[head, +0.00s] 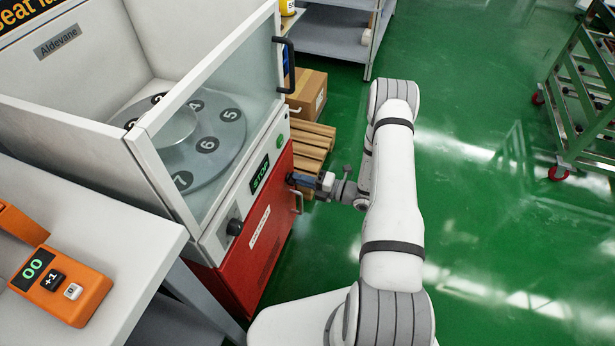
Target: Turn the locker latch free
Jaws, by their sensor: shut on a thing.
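The red locker (262,245) is the lower part of the machine, with a pale label on its front. Its door looks closed. My gripper (297,180) reaches in from the right to the upper right of the red front. It is shut on the small dark latch (291,179) there. The gripper's fingers cover most of the latch, so its turn angle cannot be told. A metal bar handle (298,201) sits just below the gripper on the same front.
Above the locker is a glass door (215,120) with a dark handle (284,65), in front of a numbered round table (200,150). Pallet wood (312,140) and a cardboard box (309,92) stand behind. A table with an orange counter (62,285) is left. Green floor is open at right.

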